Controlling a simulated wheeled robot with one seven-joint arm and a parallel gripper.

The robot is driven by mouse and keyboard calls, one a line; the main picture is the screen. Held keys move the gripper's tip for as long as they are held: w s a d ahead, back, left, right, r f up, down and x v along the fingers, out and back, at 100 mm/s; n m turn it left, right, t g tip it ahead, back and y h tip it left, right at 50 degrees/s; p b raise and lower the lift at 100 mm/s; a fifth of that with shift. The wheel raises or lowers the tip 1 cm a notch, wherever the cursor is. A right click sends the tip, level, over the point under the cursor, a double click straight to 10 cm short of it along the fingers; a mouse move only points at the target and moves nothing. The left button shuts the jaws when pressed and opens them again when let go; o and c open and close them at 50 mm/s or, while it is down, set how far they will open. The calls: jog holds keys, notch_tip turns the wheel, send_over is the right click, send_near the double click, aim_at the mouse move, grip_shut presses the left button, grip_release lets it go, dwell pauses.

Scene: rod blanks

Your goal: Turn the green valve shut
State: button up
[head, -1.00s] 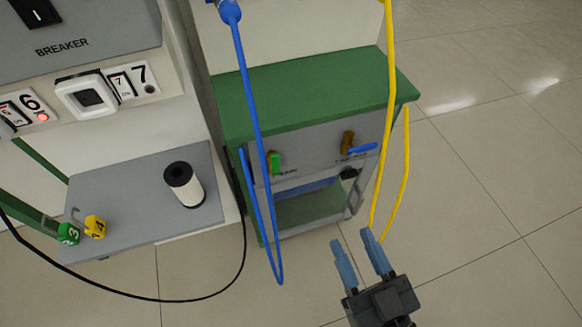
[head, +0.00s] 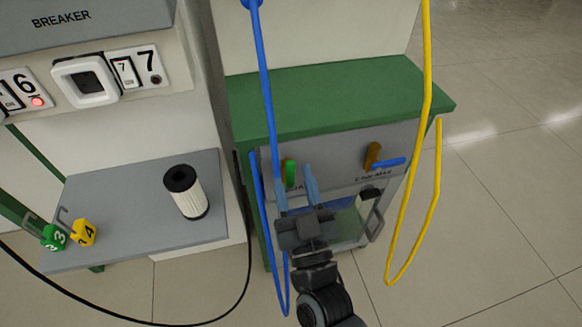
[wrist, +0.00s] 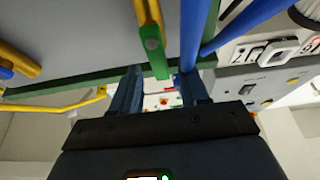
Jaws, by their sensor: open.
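The green valve handle (head: 291,173) hangs roughly upright on the grey front panel of the green-topped cabinet (head: 330,95). In the wrist view the green handle (wrist: 158,62) sits on a brass body, and its free end shows between the fingertips. My gripper (head: 296,186) is open in front of the panel, its blue fingers pointing up at the handle. In the wrist view my gripper (wrist: 161,85) has one finger on each side of the handle's end. I cannot tell whether either finger touches it.
A blue hose (head: 267,100) hangs close beside the gripper's left finger. A second valve with a blue handle (head: 388,163) is to the right. A yellow hose (head: 428,70) hangs farther right. A grey shelf (head: 120,200) holds a white-and-black cylinder (head: 187,192) and numbered tags.

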jog(key=shift+x, duration=1.35)
jog(key=shift+c, duration=0.3)
grip_shut()
